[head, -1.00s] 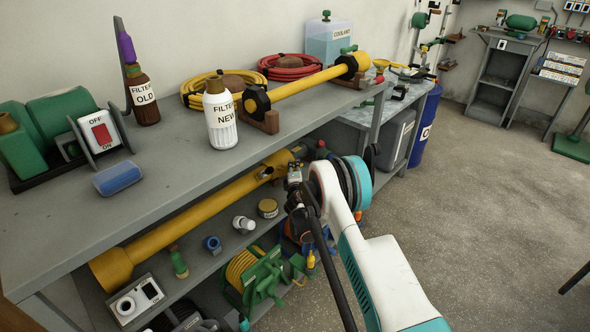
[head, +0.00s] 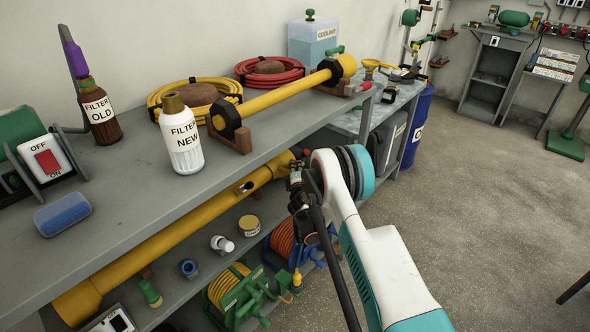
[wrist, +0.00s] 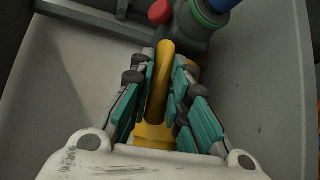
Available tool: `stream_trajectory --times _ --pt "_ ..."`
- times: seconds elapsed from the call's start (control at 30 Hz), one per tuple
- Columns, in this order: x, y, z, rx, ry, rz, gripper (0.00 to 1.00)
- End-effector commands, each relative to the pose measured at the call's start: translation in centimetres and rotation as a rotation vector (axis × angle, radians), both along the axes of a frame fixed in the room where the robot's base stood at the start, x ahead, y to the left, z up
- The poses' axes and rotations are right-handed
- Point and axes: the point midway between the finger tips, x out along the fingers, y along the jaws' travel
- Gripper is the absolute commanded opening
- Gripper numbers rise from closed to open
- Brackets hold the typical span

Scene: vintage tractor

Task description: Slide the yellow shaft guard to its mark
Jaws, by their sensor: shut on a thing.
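A long yellow tube, which looks like the shaft guard (head: 165,240), lies along the shelf under the bench top, with a wide flared left end and a slot near its right part. My gripper (head: 297,178) is at its right end, in front of the shelf. In the wrist view my gripper (wrist: 163,65) is closed around a slim yellow bar (wrist: 160,92), with fingers on both sides and a yellow surface below it. The arm partly hides the contact in the head view. I cannot make out a mark.
The bench top (head: 110,205) overhangs the shelf. It carries a second yellow shaft (head: 285,92) on stands and the white FILTER NEW bottle (head: 182,145). A small tin (head: 249,225) and a green reel (head: 235,290) stand below. Open floor (head: 480,230) lies at right.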

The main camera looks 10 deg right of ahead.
Motion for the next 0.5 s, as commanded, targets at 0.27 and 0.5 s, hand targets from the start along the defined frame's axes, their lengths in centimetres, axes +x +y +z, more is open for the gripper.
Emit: stream_trajectory --times 0.27,0.5 --pt "0.05 -0.26 -0.09 0.001 0.002 -0.005 0.00" --pt "0.04 -0.20 -0.06 0.000 0.002 -0.004 0.36"
